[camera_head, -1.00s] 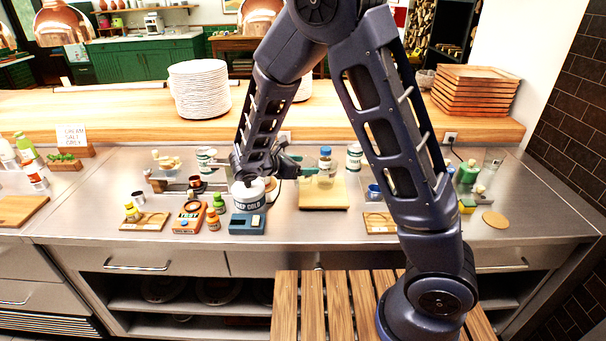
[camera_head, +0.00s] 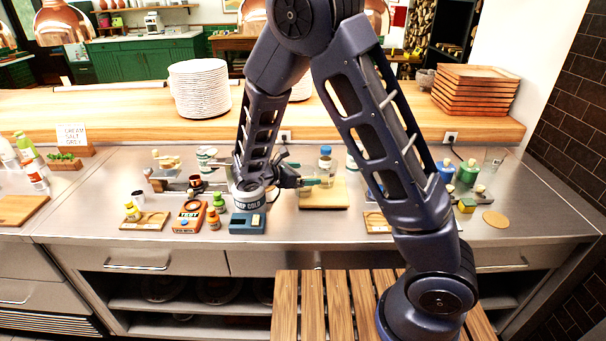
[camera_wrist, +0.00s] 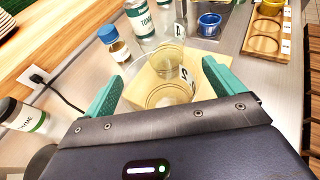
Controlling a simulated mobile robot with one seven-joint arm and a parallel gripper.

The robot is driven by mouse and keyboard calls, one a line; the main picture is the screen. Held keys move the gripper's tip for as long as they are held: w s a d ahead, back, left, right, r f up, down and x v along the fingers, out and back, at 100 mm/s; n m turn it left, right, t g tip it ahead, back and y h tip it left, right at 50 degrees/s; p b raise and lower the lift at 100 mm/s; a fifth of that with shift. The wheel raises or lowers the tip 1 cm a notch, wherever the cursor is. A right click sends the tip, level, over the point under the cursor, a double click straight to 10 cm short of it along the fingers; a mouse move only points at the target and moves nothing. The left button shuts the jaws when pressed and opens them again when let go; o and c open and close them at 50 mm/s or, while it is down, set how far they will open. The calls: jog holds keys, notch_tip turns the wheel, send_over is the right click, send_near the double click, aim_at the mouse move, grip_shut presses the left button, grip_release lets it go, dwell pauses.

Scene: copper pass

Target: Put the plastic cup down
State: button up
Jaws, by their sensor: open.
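A clear plastic cup (camera_wrist: 170,88) shows in the wrist view, between the two green fingers of my gripper (camera_wrist: 160,74). It is over a pale wooden board (camera_wrist: 150,72); a tag with a 2 also shows there. The fingers are spread, with visible room around the cup, and do not appear to grip it. In the head view my gripper (camera_head: 298,170) is at the left side of the board (camera_head: 325,194), above the steel counter. The cup is hard to make out there. Its exact base contact is unclear.
A wooden holder (camera_wrist: 265,30) is to the right. A white tub (camera_head: 249,197) and a blue scale (camera_head: 247,224) are close left of my gripper.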

jog(key=shift+r, duration=0.15)
jog(key=v, duration=1.2)
jog(key=w+d+r+m+g+y, duration=0.15)
jog(key=d+r+m+g, duration=0.3)
jog(key=d, duration=0.65)
jog(key=d+r+m+g+y, duration=0.35)
jog(key=d+m, duration=0.25)
jog(key=d, duration=0.5)
jog(key=s+d+r+m+t+y, duration=0.2)
jog(key=s+d+r+m+y, duration=0.1)
jog(key=s+d+m, duration=0.3)
jog(key=s+d+r+m+t+y, duration=0.2)
jog(key=s+d+r+m, duration=0.3)
jog(key=d+m, duration=0.3)
jog(key=shift+s+d+r+t+y, duration=0.3)
jog(key=shift+s+d+y, duration=0.35)
jog(key=shift+s, duration=0.25)
jog(key=shift+o, duration=0.8)
jog(key=shift+m, duration=0.25)
jog(key=shift+a, duration=0.1)
